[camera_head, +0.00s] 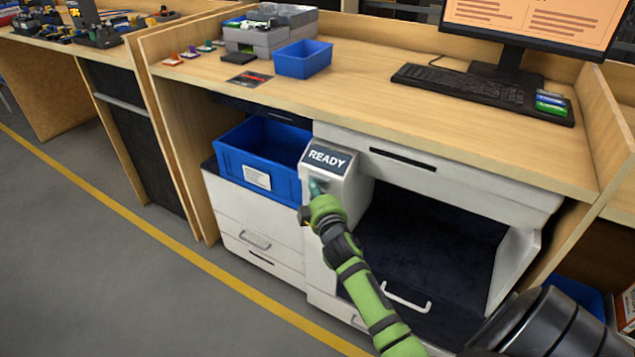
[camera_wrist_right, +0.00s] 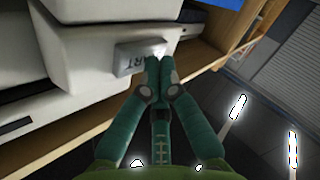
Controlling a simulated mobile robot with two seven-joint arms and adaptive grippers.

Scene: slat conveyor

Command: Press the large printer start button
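The printer (camera_head: 455,183) is a white unit under the wooden desk, with a dark "READY" screen (camera_head: 328,158) on its raised panel. In the right wrist view, the large start button (camera_wrist_right: 128,57) is a grey block on the white housing, with the letters "RT" showing. My fingers cover its right part. In the head view my right gripper (camera_head: 317,188) is at the panel just below the screen and hides the button. The right wrist view shows its fingertips (camera_wrist_right: 160,66) together, with nothing between them, in front of the button. I cannot tell whether they touch it. My left gripper is out of view.
A large blue bin (camera_head: 262,160) stands left of the panel. The desk top (camera_head: 370,115) overhangs above, holding a small blue bin (camera_head: 303,58), keyboard (camera_head: 458,88) and monitor (camera_head: 530,25). An open dark bay (camera_head: 435,240) lies right of the gripper. The floor at left is clear.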

